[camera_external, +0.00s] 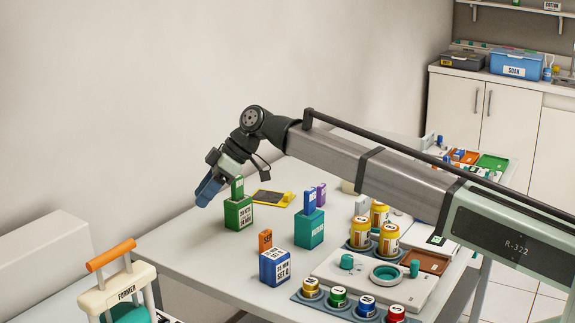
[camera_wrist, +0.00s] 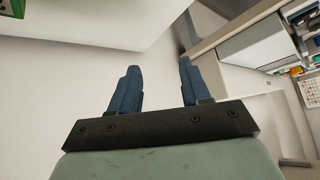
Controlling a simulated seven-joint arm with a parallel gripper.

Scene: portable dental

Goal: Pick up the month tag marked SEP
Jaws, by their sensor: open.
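An orange tag (camera_external: 265,239) stands upright in a blue box (camera_external: 275,267) near the table's front. Its small dark lettering looks like SEP, but I cannot read it surely. Other tags stand in boxes: a green tag (camera_external: 237,188) in a green box (camera_external: 239,213), and blue and purple tags (camera_external: 310,201) in a teal box (camera_external: 309,229). My gripper (camera_external: 206,193) is up and to the left of the orange tag, beside the green tag in the picture. In the wrist view its blue fingers (camera_wrist: 157,92) are apart with nothing between them.
A yellow-edged dark tray (camera_external: 273,198) lies behind the boxes. Yellow jars (camera_external: 389,240), a pale tray (camera_external: 345,280) and several coloured pots (camera_external: 338,298) fill the table's right side. An orange-handled case (camera_external: 112,256) stands at the lower left. The table's left front (camera_external: 195,255) is clear.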

